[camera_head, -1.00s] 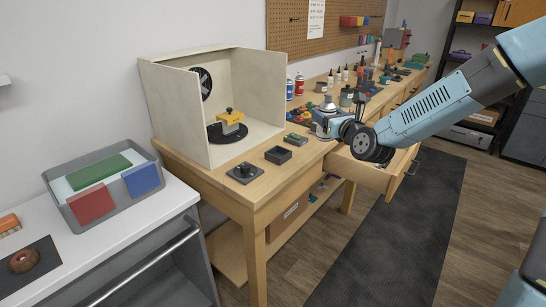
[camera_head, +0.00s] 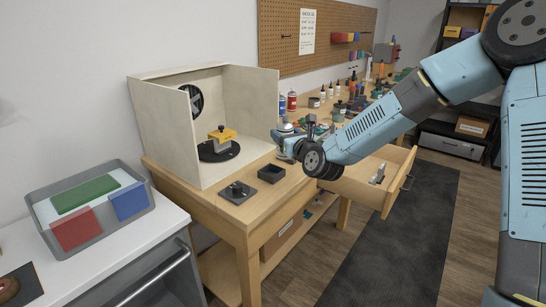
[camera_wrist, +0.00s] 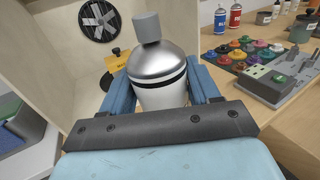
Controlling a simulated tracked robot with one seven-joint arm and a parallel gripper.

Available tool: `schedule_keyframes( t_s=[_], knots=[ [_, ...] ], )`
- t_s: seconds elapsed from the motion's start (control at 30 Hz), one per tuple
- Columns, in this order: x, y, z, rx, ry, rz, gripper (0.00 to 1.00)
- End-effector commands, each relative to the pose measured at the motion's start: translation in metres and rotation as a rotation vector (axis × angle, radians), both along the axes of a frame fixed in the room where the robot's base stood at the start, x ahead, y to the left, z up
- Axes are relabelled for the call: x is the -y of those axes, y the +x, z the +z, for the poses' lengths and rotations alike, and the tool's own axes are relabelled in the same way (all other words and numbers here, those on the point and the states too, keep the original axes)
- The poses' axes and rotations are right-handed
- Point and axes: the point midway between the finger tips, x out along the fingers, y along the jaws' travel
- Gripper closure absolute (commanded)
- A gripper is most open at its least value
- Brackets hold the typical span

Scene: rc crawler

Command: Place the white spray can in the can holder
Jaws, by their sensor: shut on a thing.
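The white spray can (camera_wrist: 160,92) has a silver shoulder, a black band and a grey cap. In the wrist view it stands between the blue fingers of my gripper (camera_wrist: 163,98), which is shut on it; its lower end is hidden. In the head view my gripper (camera_head: 289,145) is over the bench beside the booth, and the can's silver top (camera_head: 285,125) shows above it. A small dark open-topped square box (camera_head: 271,174), apparently the can holder, sits on the bench just in front and left of my gripper. I cannot tell the can's height above the bench.
A pale spray booth (camera_head: 160,125) with a yellow-topped item on a black turntable (camera_head: 219,152) stands to the left. A dark plate with a knob (camera_head: 237,192) lies near the bench's front edge. An open drawer (camera_head: 375,183) juts out below my arm. Paint jars (camera_wrist: 243,52) crowd the right.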

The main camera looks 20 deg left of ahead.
Motion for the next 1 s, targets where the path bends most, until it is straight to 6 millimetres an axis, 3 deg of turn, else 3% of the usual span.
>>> schedule_keyframes(
  t_s=[0.4,0.67,0.87,1.0],
  knots=[
    [-0.042,0.009,-0.049,0.0,0.001,0.001,0.75],
    [-0.05,0.011,-0.06,0.001,0.001,0.001,0.75],
    [-0.051,0.011,-0.086,-0.001,0.0,0.0,0.75],
    [-0.05,0.011,-0.091,0.001,0.002,0.0,0.75]
  ],
)
